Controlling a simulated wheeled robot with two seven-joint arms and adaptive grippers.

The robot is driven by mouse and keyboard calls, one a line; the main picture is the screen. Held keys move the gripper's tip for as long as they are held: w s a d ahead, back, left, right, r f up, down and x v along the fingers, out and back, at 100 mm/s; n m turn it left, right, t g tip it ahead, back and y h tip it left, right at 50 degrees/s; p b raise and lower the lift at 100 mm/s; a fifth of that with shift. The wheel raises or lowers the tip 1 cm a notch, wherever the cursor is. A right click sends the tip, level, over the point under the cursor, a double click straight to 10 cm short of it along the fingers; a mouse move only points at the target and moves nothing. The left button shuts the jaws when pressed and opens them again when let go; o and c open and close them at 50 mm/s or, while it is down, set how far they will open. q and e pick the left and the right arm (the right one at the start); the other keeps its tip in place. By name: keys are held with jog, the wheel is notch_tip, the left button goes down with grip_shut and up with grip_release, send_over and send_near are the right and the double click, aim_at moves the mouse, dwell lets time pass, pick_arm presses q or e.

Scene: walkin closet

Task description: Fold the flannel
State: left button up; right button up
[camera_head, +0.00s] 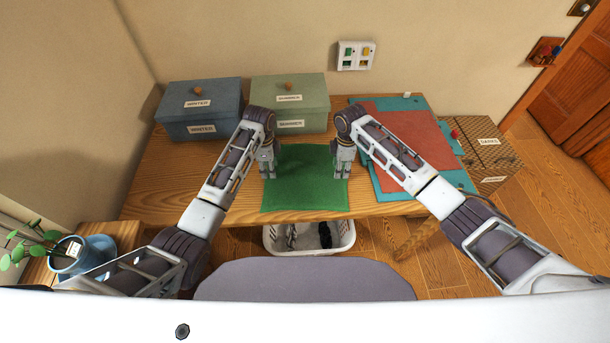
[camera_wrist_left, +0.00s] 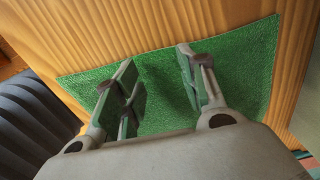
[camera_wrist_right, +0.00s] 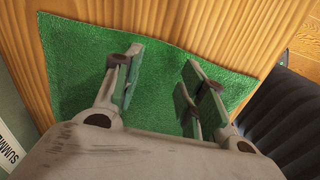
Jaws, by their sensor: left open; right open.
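The green flannel (camera_head: 305,185) lies spread out on the wooden table, roughly square, with its front edge near the table's front edge. My left gripper (camera_head: 268,176) points down at the flannel's left side. In the left wrist view its fingers (camera_wrist_left: 160,90) are apart over the green cloth (camera_wrist_left: 240,75), with nothing held between them. My right gripper (camera_head: 342,176) points down at the flannel's right side. In the right wrist view its fingers (camera_wrist_right: 165,85) are apart over the cloth (camera_wrist_right: 75,70). I cannot tell whether the fingertips touch the cloth.
A blue box (camera_head: 198,108) and a pale green box (camera_head: 300,95) stand behind, near the wall. A teal and red board (camera_head: 405,125) lies on the right. A white basket (camera_head: 345,241) sits below the table front. Bare table (camera_head: 160,190) lies left.

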pick_arm(q)
jog(key=shift+f, duration=1.15)
pick_arm(e)
jog(key=shift+f, duration=1.15)
pick_arm(q)
jog(key=shift+f, duration=0.2)
pick_arm(e)
jog(key=shift+f, duration=0.2)
pick_arm(q)
grip_shut()
pick_arm(e)
jog(key=shift+f, duration=0.1)
grip_shut()
pick_arm(q)
jog(key=shift+s+f, duration=0.1)
pick_arm(e)
jog(key=shift+s+d, duration=0.1)
pick_arm(q)
jog(key=shift+r, duration=0.35)
pick_arm(e)
jog(key=shift+r, duration=0.3)
